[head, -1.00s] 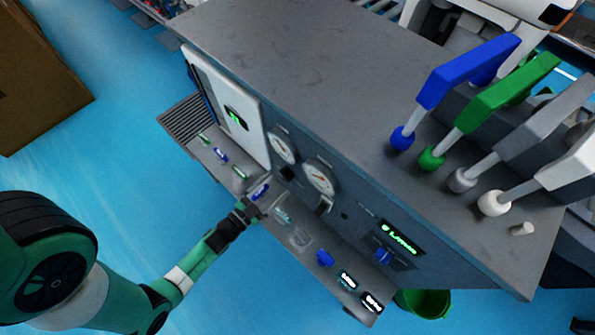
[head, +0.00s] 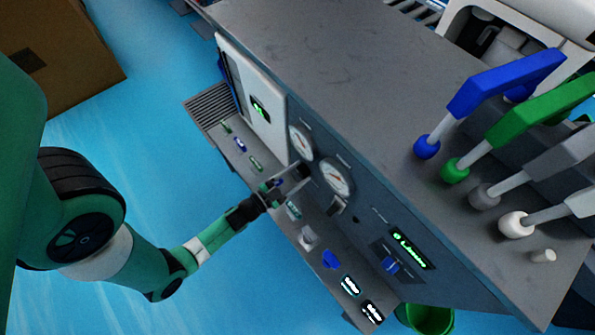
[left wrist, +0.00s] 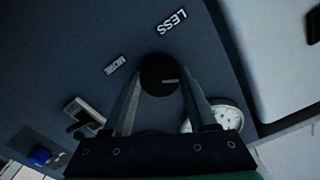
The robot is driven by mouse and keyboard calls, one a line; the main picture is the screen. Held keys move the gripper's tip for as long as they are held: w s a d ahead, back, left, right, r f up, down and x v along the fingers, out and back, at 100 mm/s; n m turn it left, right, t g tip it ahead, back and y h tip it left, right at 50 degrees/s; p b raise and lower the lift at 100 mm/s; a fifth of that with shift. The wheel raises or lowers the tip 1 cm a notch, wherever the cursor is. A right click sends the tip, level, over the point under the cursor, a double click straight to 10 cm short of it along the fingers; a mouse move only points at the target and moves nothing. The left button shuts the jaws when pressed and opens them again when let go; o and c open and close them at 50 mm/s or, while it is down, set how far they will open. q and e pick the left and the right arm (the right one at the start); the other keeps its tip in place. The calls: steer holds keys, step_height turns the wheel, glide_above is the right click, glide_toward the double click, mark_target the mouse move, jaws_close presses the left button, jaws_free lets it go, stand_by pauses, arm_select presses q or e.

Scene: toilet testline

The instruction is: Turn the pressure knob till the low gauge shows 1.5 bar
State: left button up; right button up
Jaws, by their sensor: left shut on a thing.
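The pressure knob (left wrist: 160,74) is a round black knob on the dark panel in the left wrist view, between the labels LESS and MORE. My left gripper (left wrist: 161,82) is shut on it, one finger on each side. In the head view my left gripper (head: 290,183) is against the front panel below the gauges and hides the knob. Two round white gauges, one at left (head: 300,141) and one at right (head: 336,178), sit on the panel; their readings are too small to tell. One gauge (left wrist: 227,116) shows behind a finger in the wrist view. My right gripper is not in view.
A shelf with small coloured items, among them a blue knob (head: 330,259), juts out below the panel. A green lit display (head: 411,249) is further right. Coloured levers, including a blue one (head: 505,82), stand on the bench top (head: 350,75). A green bucket (head: 428,318) is below.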

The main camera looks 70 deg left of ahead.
arm_select(q)
steer(key=shift+r+n, duration=0.1)
steer(key=shift+n, duration=0.2)
steer(key=shift+n+p, duration=0.8)
steer(key=shift+n, duration=0.4)
steer(key=shift+n+p, duration=0.45)
steer(key=shift+n, duration=0.95)
steer(key=o, duration=1.4)
steer(key=shift+c, duration=0.2)
